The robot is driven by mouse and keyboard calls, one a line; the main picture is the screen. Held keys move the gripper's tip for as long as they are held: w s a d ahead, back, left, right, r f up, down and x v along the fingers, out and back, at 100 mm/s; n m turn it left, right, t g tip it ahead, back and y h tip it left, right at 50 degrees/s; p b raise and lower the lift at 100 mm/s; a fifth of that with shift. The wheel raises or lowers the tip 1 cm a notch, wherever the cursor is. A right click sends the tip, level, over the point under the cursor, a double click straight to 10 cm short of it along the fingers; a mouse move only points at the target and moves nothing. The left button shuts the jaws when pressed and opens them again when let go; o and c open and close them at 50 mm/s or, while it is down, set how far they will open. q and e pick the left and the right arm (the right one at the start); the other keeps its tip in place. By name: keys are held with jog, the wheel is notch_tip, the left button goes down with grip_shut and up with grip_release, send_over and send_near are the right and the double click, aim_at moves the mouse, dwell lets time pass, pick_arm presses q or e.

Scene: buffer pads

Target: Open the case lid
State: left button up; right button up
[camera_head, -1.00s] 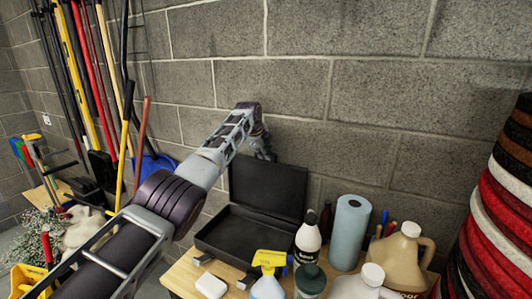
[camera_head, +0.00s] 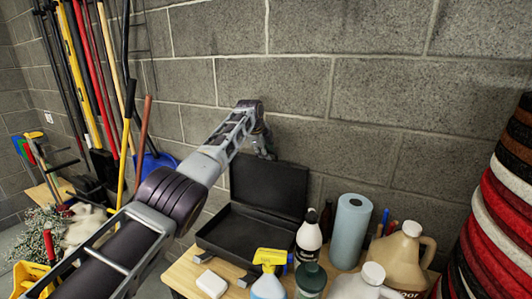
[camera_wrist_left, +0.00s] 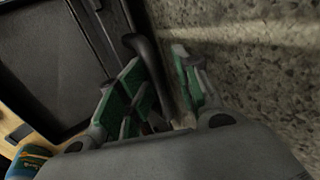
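The black case (camera_head: 245,232) stands on the wooden table with its lid (camera_head: 268,186) raised, standing up at the back near the wall. The inside of the case shows dark and empty. My left gripper (camera_head: 266,152) is at the lid's top edge, on the wall side, partly hidden by the lid. In the left wrist view, the lid (camera_wrist_left: 60,70) fills the left side. The green-padded fingers of my left gripper (camera_wrist_left: 160,85) are apart, with a dark curved bar, seemingly the case handle (camera_wrist_left: 148,65), between them. My right gripper is not in view.
In front of the case are a white soap-like block (camera_head: 211,284) and a yellow-topped spray bottle (camera_head: 268,270). A white bottle (camera_head: 309,238), a blue roll (camera_head: 350,232) and a tan jug (camera_head: 398,258) stand to its right. The block wall (camera_head: 300,80) is close behind the lid.

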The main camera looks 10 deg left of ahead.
pick_arm(q)
jog(key=shift+s+r, duration=0.1)
jog(key=shift+r, duration=0.05)
jog(key=shift+s+a+r, duration=0.1)
jog(key=shift+s+r, duration=0.1)
jog(key=shift+r, duration=0.25)
jog(key=v, duration=1)
jog(key=shift+s+r, duration=0.2)
jog(key=shift+s, duration=0.05)
dwell(0.3)
dwell(0.4)
